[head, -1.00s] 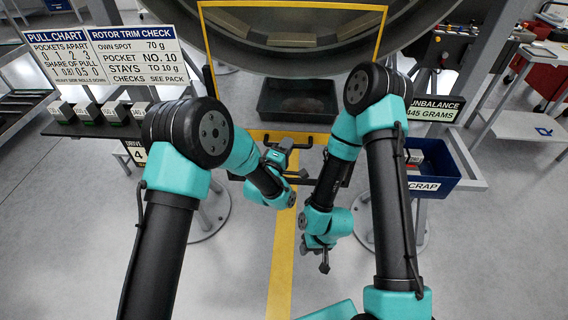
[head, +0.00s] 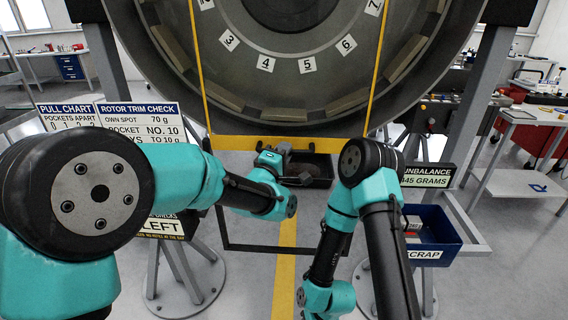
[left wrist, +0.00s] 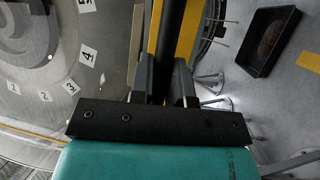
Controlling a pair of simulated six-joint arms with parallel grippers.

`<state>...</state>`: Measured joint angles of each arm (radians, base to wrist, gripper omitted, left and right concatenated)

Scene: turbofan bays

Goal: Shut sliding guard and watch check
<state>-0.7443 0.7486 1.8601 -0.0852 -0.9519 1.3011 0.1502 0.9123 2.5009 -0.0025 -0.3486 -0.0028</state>
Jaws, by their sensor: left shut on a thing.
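The sliding guard (head: 228,142) is a yellow-edged frame across the lower front of the turbofan rotor (head: 290,80). Its bottom bar lies just below the rotor's rim. My left gripper (head: 280,153) is at the middle of that bar. In the left wrist view its fingers (left wrist: 165,88) are shut on a dark, yellow-edged part of the guard. The rotor trim check board (head: 140,120) is partly covered by my left arm. The unbalance sign (head: 428,175) shows a figure in grams, its left end hidden by my right arm. My right gripper is out of view.
A blue scrap bin (head: 434,248) holding small blocks stands at the right. A black tray (head: 318,170) lies on the floor behind my left gripper. Posts stand on both sides.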

